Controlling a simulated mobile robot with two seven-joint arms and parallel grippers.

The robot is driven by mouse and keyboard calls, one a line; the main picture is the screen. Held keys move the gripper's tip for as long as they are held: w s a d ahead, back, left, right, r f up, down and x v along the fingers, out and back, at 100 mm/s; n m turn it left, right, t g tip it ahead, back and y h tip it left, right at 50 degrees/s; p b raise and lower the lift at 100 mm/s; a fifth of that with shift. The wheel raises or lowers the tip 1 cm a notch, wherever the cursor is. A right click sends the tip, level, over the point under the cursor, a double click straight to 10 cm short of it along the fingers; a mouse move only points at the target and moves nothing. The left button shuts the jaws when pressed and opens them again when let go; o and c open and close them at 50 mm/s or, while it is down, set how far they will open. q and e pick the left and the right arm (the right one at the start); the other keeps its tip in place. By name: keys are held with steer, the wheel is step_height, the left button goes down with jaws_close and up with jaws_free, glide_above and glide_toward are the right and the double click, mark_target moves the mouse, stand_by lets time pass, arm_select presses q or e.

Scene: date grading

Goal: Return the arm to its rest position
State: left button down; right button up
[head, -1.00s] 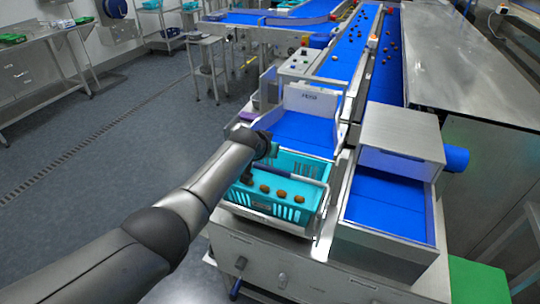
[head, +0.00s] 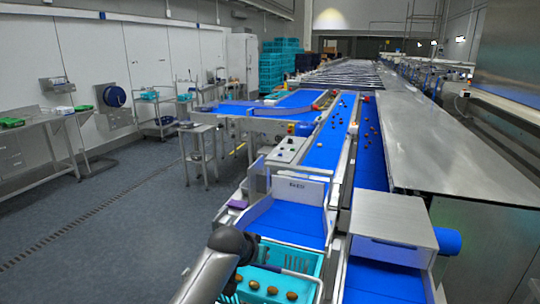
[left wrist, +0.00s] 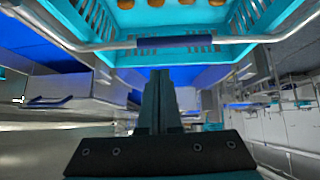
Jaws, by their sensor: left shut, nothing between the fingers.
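My left arm (head: 214,266) rises from the bottom of the head view, at the left side of a turquoise crate (head: 309,262). Its fingers are not clear in that view. In the left wrist view my left gripper (left wrist: 160,75) is shut and empty. Its two fingers lie together, just below the crate's metal bar and dark handle (left wrist: 175,41) in the picture. Several brown dates (head: 254,284) sit in a row in the crate. My right gripper is not in view.
A blue chute (head: 287,222) lies behind the crate, and a steel-hooded blue conveyor (head: 392,218) stands to its right. Belts with scattered dates run to the back. A steel stand (head: 199,155) is at left. The grey floor (head: 110,225) on the left is clear.

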arm_select(q)
steer(key=s+a+f+n+g+y, duration=0.1)
steer(key=s+a+f, duration=0.25)
steer(key=s, duration=0.65)
steer(key=s+a+f+g, duration=0.1)
steer(key=s+a+f, duration=0.3)
steer(key=s, duration=0.6)
steer(key=s+a+r+g+y, duration=0.1)
steer(key=s+a, duration=0.2)
steer(key=s, duration=0.7)
steer(key=s+a+g+y, duration=0.1)
steer(key=s+a, duration=0.3)
steer(key=s, duration=0.5)
step_height(320, 180, down, 28)
steer(key=s+g+b, duration=0.1)
steer(key=g+b, duration=0.1)
steer(key=b, duration=0.5)
steer(key=s+a+f+b, duration=0.1)
steer(key=s+f+b, duration=0.3)
steer(key=s+f, duration=0.4)
steer(key=s+a+f+g+b, duration=0.1)
steer(key=s+f+b, duration=0.2)
steer(key=s+f, duration=0.4)
step_height(320, 180, down, 8)
steer(key=shift+s+r+y+b, duration=0.25)
steer(key=shift+s+y+b, duration=0.05)
steer(key=shift+s+b, duration=0.05)
